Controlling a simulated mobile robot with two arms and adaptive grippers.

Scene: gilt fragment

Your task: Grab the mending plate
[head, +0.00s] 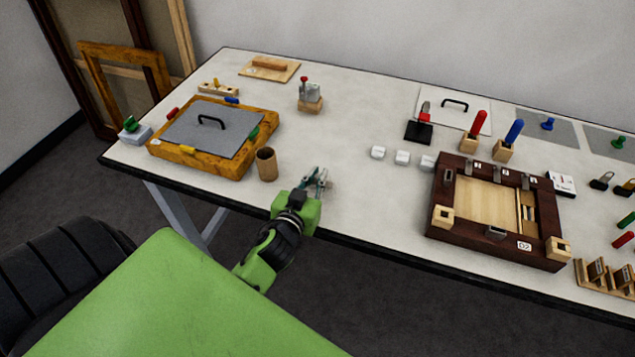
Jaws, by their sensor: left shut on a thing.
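My left gripper (318,178) is low over the table near its front edge, just right of a brown cup. It is shut on a small grey piece that looks like the mending plate. The fingers hide most of this piece, so its shape and holes cannot be made out. Small metal plates (497,172) also show along the back rail of a dark wooden frame (440,190) on the right. My right gripper is not in view.
The brown cup (267,165) stands close to my left gripper. A golden frame (262,125) with a grey handled panel (205,135) lies at left. Several white blocks (402,158) sit at right. The table (345,140) is clear behind the gripper.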

